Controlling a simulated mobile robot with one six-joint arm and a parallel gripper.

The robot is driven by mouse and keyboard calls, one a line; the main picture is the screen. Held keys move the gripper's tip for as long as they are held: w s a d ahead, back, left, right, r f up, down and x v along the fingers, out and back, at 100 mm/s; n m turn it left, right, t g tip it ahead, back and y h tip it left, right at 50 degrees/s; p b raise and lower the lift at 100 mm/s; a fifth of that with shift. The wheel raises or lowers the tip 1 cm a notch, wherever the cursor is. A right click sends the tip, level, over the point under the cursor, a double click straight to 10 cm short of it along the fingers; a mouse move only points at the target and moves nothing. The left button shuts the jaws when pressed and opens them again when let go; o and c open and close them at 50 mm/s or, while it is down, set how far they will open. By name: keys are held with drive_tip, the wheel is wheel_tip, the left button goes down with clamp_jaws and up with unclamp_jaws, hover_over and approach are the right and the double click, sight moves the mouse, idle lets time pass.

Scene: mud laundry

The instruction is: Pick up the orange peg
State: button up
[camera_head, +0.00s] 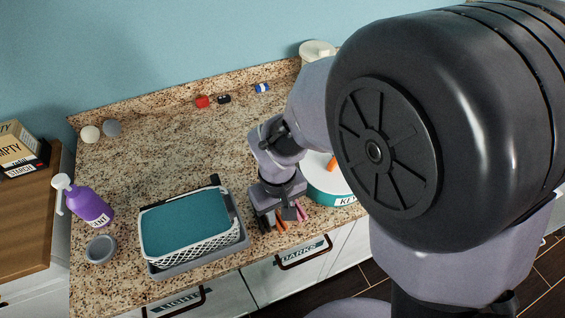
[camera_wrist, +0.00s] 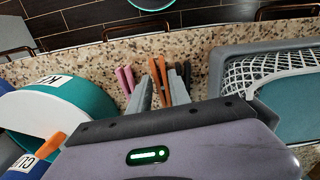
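The orange peg (camera_wrist: 163,82) lies on the granite counter near its front edge, and its two prongs show in the wrist view. It also shows in the head view (camera_head: 281,227), just below my gripper. My gripper (camera_wrist: 160,74) is open, with one grey finger on each side of the orange peg. I cannot tell whether the fingers touch it. Part of the peg is hidden by the gripper body.
A pink peg (camera_wrist: 125,79) and a dark grey peg (camera_wrist: 187,72) flank the orange one closely. A white basket with teal cloth (camera_head: 187,226) stands on a grey tray to the left. A teal-sided round container (camera_head: 322,184) is to the right.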

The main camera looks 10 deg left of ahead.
drive_tip(key=shift+f, duration=0.95)
drive_tip(key=shift+r, duration=0.15)
clamp_jaws()
drive_tip(key=shift+r, duration=0.1)
